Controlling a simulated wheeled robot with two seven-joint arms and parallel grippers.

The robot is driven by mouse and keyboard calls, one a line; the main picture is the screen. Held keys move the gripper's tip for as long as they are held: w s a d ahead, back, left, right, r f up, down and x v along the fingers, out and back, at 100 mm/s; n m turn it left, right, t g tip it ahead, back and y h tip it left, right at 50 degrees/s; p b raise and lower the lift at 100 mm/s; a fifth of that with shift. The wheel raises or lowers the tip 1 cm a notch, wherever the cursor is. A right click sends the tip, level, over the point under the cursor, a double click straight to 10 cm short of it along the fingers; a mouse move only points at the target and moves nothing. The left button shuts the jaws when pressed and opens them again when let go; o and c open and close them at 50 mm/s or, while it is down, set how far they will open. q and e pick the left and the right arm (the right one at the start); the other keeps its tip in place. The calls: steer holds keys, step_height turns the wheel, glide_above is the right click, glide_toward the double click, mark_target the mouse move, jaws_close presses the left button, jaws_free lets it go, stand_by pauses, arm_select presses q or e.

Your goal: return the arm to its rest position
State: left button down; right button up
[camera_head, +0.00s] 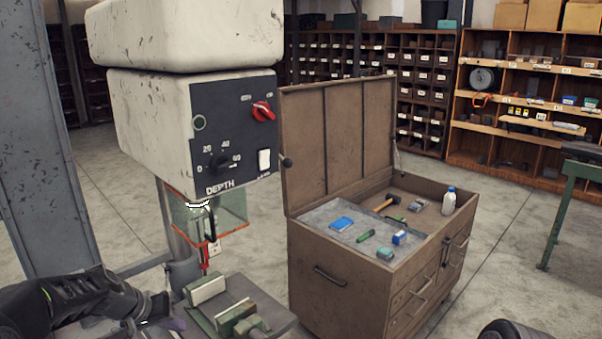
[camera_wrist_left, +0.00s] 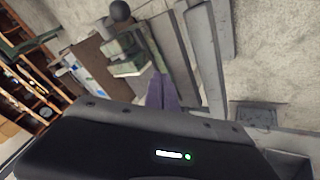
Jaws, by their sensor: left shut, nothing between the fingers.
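My left arm comes in from the lower left in the head view, low beside the drill press. My left gripper (camera_head: 176,323) is at the bottom edge, just left of the vise, and mostly cut off or hidden. In the left wrist view the purple fingers of my left gripper (camera_wrist_left: 162,92) are together with nothing between them. The vise (camera_wrist_left: 128,55) with pale green jaws shows beyond the fingers there. My right gripper is out of view.
The drill press head (camera_head: 235,130) overhangs the vise (camera_head: 235,318). A grey column (camera_head: 45,130) stands at the left. An open brown tool chest (camera_head: 340,285) with tools and a white bottle (camera_head: 449,201) stands to the right. Clear floor lies beyond it, before the shelves.

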arm_select(q)
steer(key=s+d+f+n+y, duration=0.1)
steer(key=s+d+f, duration=0.3)
steer(key=f, duration=0.6)
steer(key=s+d+f+n+y, duration=0.1)
steer(key=s+d+f, duration=0.3)
steer(key=f, duration=0.5)
steer(key=s+d+f+g, duration=0.1)
steer(key=s+d+f, duration=0.2)
steer(key=s, duration=0.6)
steer(key=s+d+f+m+g+h, duration=0.1)
steer(key=s+d+f, duration=0.3)
steer(key=s, duration=0.5)
steer(key=s+d+f+m+g+h, duration=0.1)
steer(key=s+d+f+g, duration=0.2)
steer(key=s+d, duration=0.4)
steer(key=shift+s+f, duration=0.15)
steer(key=shift+s, duration=0.85)
steer(key=c, duration=2.1)
jaws_free()
steer(key=shift+c, duration=0.2)
